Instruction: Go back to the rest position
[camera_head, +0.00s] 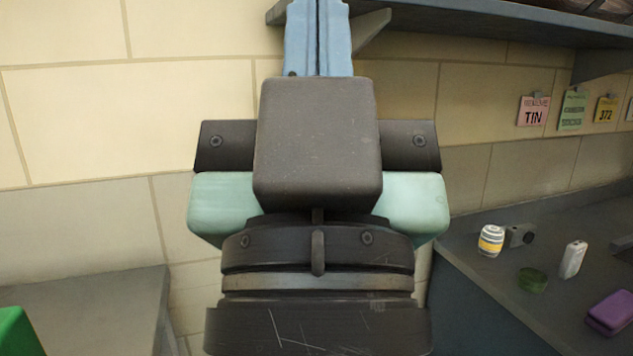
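My gripper (318,12) stands upright in the middle of the view, close to the camera. Its two pale blue fingers lie side by side with only a thin dark line between them, so it is shut. No object shows between the fingers. The finger ends reach the top edge of the picture, in front of the wall and near the shelf. My dark wrist and the teal gripper body fill the centre and hide what is behind them.
A dark counter (480,268) at right bears a white-and-yellow can (491,241), a grey box (520,235), a white bottle (572,259), a green disc (532,280) and a purple case (612,312). A shelf (480,18) juts out above. A grey surface (95,305) and green object (18,335) are left.

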